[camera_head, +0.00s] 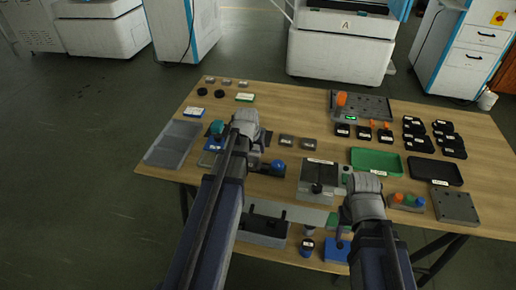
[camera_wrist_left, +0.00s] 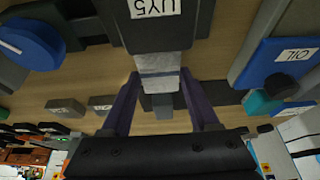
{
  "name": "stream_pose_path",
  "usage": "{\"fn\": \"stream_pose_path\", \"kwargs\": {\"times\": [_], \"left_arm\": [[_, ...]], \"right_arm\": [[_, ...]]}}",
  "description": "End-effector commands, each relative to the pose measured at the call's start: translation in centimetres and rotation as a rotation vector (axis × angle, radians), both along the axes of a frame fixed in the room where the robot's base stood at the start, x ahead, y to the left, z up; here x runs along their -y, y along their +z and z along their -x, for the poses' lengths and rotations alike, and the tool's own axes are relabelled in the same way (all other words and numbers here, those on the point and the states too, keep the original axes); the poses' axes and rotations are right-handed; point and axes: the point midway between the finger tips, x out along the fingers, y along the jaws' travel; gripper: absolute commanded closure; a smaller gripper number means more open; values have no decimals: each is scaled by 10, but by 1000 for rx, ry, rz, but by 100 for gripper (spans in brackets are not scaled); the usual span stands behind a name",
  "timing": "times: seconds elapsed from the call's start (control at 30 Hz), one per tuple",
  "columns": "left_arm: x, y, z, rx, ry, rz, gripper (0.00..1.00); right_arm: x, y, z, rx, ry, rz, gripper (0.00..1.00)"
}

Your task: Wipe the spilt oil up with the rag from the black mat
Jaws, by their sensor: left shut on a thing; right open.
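My left gripper (camera_head: 258,143) is over the left half of the wooden table, partly hidden by its own arm. In the left wrist view its two purple fingers (camera_wrist_left: 160,82) are closed on a small light-grey striped piece. That piece adjoins a black block (camera_wrist_left: 160,35) labelled UY5; I cannot tell whether they are joined or whether it is cloth. My right gripper (camera_head: 348,182) is open, near the table's front edge. I cannot make out the rag, the black mat or the spill with certainty.
A grey panel (camera_head: 172,143) lies at the table's left end. A blue knob (camera_head: 278,166) stands near the left gripper. A green tray (camera_head: 375,160) and a black tray (camera_head: 434,171) are to the right. Bare wood (camera_head: 295,108) shows at the back middle.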

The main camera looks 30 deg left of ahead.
Motion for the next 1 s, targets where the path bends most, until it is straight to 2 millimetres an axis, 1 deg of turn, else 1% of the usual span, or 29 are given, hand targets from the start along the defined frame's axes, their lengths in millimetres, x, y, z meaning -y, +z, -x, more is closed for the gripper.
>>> {"fn": "stream_pose_path", "kwargs": {"times": [0.03, 0.23, 0.63, 0.77, 1.0], "left_arm": [[-7, 0, 2, -4, 5, -3, 83], [-22, 1, 5, -3, 4, -2, 83], [-23, 4, 5, -1, 1, 0, 83], [-22, 13, 5, -1, 1, 0, 83], [-22, 37, 5, 0, 1, 0, 83]], "right_arm": [[0, 0, 0, 0, 0, 0, 50], [0, 1, 0, 0, 0, 0, 50], [0, 4, 0, 0, 0, 0, 50], [0, 13, 0, 0, 0, 0, 50], [0, 37, 0, 0, 0, 0, 50]]}}
